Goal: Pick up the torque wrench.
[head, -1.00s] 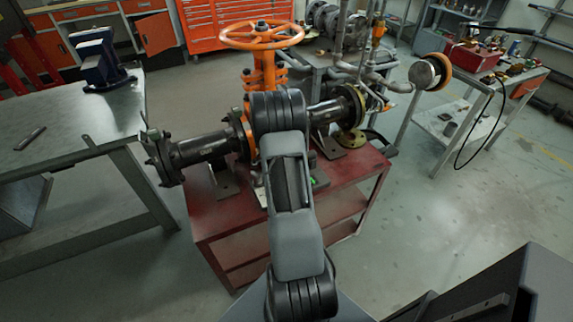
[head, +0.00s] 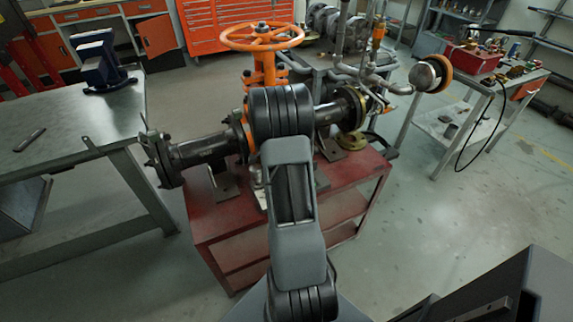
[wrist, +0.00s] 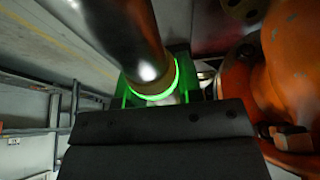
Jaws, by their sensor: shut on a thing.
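My gripper (wrist: 158,98) shows in the wrist view as a wide black body with green-lit parts beyond it. It is shut on a shiny metal shaft, which I take to be the torque wrench (wrist: 128,35). The shaft runs up and left from the jaws. A glowing green ring circles its near end. The rest of the wrench is hidden behind the gripper body. In the head view my own arm hides the gripper and the wrench, in front of the gate valve (head: 262,72).
The valve's orange body (wrist: 295,60) is close on the right in the wrist view. The valve and its dark pipe (head: 205,150) stand on a red cart (head: 225,222). A steel bench (head: 80,118) is at left. Open floor lies right of the cart.

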